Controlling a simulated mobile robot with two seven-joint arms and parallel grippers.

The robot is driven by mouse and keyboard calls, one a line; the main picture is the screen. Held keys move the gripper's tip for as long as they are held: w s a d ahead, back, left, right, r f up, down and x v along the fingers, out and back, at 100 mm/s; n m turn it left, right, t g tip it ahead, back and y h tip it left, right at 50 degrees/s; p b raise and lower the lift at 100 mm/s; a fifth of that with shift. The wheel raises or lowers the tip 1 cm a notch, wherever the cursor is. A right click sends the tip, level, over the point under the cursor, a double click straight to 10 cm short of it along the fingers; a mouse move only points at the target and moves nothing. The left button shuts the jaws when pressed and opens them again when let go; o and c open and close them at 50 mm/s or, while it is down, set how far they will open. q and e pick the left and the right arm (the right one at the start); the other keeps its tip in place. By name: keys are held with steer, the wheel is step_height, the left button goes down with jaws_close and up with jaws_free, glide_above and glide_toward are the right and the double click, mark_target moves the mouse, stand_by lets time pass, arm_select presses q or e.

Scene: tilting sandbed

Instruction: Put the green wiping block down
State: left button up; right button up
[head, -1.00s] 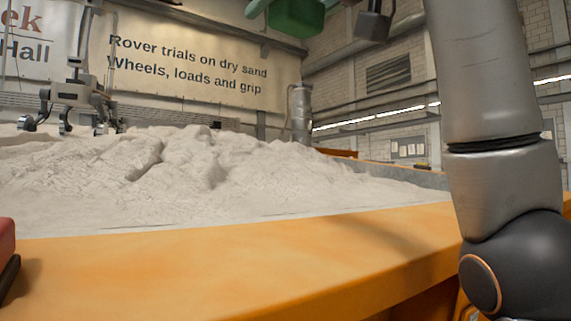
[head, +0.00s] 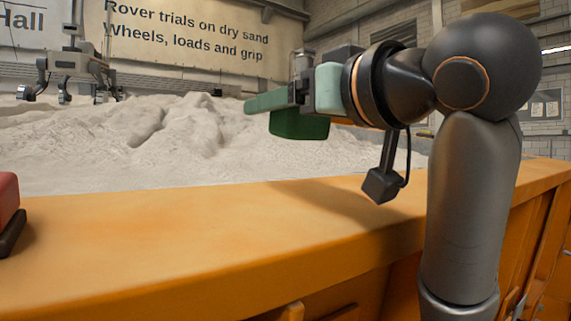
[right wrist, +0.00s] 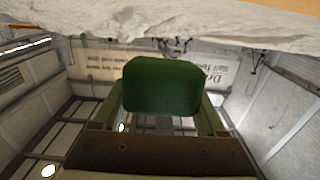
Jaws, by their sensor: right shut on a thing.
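The green wiping block (head: 300,125) is dark green and hangs below the light green fingers of my right gripper (head: 268,101). The gripper is shut on it and holds it in the air, in front of the sand in the head view. In the right wrist view the block (right wrist: 162,86) sits between the two fingers, with the sand along the top of the picture. No contact between the block and any surface shows. My left gripper is not in view.
The orange rim (head: 150,235) of the sandbed runs across the front, with a wide clear stretch. A red object with a dark base (head: 8,205) stands on it at the left edge. Heaped pale sand (head: 130,150) lies behind. A grey rover-like device (head: 75,65) is at the back left.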

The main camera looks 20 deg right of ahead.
mark_target(289, 197)
steer(key=shift+f, duration=3.5)
steer(key=o, duration=1.3)
steer(key=shift+c, duration=0.2)
steer(key=shift+f, duration=0.15)
steer(key=shift+s+d, duration=0.1)
steer(key=shift+s, duration=0.25)
steer(key=b+v, duration=0.1)
steer(key=v, duration=0.4)
steer(key=b+v, duration=0.2)
steer(key=v, duration=0.3)
steer(key=shift+s+d+f+b, duration=0.1)
steer(key=shift+d+f+b, duration=0.1)
steer(key=shift+b, duration=0.1)
steer(key=shift+v, duration=0.75)
steer(key=shift+a, duration=0.1)
